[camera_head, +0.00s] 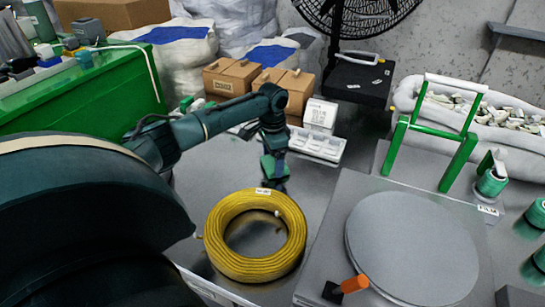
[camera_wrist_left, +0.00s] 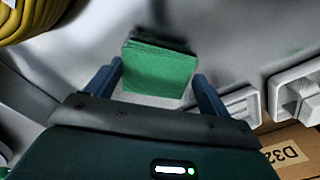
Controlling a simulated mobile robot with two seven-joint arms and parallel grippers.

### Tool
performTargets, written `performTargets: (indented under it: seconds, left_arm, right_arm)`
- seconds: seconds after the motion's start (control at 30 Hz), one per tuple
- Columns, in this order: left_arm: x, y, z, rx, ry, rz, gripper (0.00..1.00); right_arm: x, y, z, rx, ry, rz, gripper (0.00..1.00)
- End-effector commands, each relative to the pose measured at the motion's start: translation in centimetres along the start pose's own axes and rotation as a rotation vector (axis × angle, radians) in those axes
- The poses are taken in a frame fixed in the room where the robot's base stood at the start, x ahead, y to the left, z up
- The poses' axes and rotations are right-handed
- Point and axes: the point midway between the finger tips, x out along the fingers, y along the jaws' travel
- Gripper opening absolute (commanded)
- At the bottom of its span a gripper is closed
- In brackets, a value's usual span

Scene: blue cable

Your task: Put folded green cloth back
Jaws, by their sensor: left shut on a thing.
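The folded green cloth (camera_wrist_left: 158,72) is a small layered square between the two blue fingers in the left wrist view. My left gripper (camera_wrist_left: 158,85) is shut on it, with a finger at each side. In the head view my left gripper (camera_head: 274,183) points down just behind the yellow coil, over the grey table. Whether the cloth touches the table I cannot tell. My right gripper is not in view.
A yellow cable coil (camera_head: 226,255) lies just in front of the gripper. A white tray (camera_head: 317,146) and cardboard boxes (camera_head: 235,78) stand behind it. Bare grey table (camera_head: 205,178) shows left of the gripper.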

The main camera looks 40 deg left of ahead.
Motion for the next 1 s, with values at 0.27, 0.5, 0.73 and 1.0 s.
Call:
performTargets:
  seconds: [0.27,0.5,0.73,1.0]
  left_arm:
    - [0.3,0.0,0.0,0.000,0.000,0.000,0.92]
    - [0.2,0.0,0.0,0.000,0.000,0.000,1.00]
    - [-1.1,-0.1,0.0,0.000,0.002,-0.001,1.00]
    - [-6.7,-0.1,0.0,0.000,0.003,-0.002,1.00]
  right_arm:
    - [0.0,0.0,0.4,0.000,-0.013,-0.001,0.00]
    - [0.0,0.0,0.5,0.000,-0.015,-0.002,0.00]
    - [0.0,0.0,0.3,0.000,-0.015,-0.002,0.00]
    - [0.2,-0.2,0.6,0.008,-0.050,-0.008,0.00]
